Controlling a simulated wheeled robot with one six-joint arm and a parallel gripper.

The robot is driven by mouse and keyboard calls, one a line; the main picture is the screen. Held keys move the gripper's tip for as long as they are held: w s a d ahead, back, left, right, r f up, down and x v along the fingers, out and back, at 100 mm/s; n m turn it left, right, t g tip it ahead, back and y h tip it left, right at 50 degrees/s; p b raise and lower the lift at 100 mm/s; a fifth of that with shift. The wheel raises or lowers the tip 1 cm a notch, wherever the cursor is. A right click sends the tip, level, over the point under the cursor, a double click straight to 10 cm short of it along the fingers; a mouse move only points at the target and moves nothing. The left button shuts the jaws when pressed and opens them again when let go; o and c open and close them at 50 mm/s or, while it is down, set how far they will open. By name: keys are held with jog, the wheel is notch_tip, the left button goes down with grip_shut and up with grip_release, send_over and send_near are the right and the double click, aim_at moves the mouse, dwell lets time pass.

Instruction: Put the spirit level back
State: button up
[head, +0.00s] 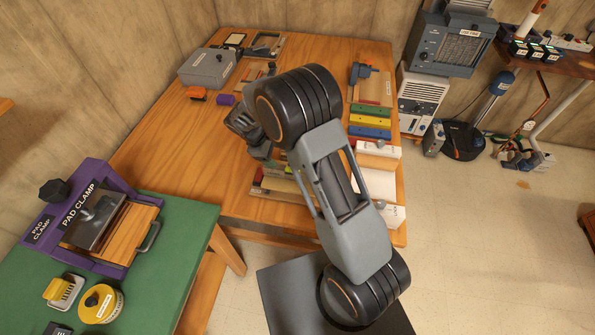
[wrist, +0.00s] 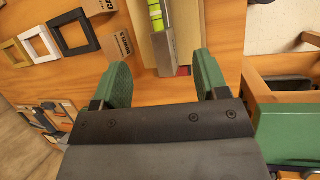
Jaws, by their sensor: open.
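In the wrist view, the spirit level (wrist: 164,48) is a grey bar with a bright green vial near the top edge of the picture. It lies along a pale wooden board (wrist: 199,30), and its near end sits between the fingers of my gripper (wrist: 160,66). The two green fingers are spread apart, one on each side of the level, with gaps showing. I cannot tell how far above it they are. In the head view my gripper (head: 255,146) is over the wooden table, partly hidden by my arm. I cannot make out the level clearly there.
Green, yellow and blue bars (head: 370,121) lie at the table's right side, near white boxes (head: 378,151). A grey case (head: 207,67) stands at the back left. A green bench with a purple pad clamp (head: 97,218) is at the left. Square frames (wrist: 73,33) lie left of my gripper.

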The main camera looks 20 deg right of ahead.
jog(key=p+x, duration=0.1)
jog(key=x, duration=0.6)
jog(key=shift+s+d+f, duration=0.15)
jog(key=shift+d+f, duration=0.05)
jog(key=shift+p+x, duration=0.95)
jog(key=shift+x, duration=2.2)
jog(key=shift+a+f, duration=0.1)
jog(key=shift+c, duration=0.3)
jog(key=c, duration=1.1)
jog(key=shift+c, duration=0.3)
